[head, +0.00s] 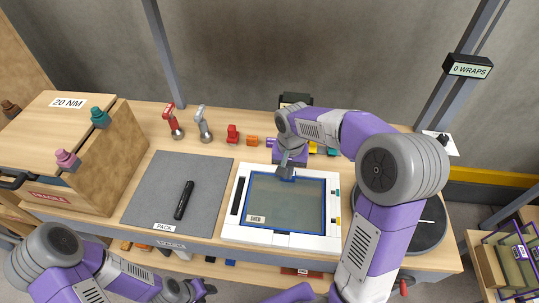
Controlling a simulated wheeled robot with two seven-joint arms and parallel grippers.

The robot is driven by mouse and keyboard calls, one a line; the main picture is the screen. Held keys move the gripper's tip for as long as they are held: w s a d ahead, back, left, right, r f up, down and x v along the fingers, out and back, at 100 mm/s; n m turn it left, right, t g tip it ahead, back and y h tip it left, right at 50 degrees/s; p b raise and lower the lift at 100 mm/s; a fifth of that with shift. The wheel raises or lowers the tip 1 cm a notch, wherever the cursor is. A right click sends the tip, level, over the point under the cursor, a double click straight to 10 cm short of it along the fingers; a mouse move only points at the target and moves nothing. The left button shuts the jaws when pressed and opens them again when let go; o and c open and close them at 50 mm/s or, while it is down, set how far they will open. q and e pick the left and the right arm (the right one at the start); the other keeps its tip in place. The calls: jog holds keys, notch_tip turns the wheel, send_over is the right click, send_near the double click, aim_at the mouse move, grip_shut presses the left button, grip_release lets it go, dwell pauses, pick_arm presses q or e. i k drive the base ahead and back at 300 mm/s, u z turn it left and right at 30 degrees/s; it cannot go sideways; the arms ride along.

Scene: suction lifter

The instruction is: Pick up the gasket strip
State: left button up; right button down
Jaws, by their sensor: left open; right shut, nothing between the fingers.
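A thin black strip (238,196), which looks like the gasket strip, lies along the left side of a white tray (280,238) on the bench. Beside it in the tray is a blue-framed, greenish glass panel (284,205). My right gripper (287,172) reaches from the right and points down at the panel's upper edge. It is shut and empty, to the upper right of the strip; I cannot tell whether it touches the panel. My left gripper (190,291) is open and empty, low at the bench's front edge, below the tray's left side.
A black bar-like object (184,200) lies on the grey PACK mat (150,190). A wooden crate (75,150) stands at left. Red and grey lifters (204,124) and small coloured blocks line the back. A dark round turntable (425,235) is at right, partly behind my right arm.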

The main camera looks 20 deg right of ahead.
aim_at(181, 207)
jog(key=k, duration=1)
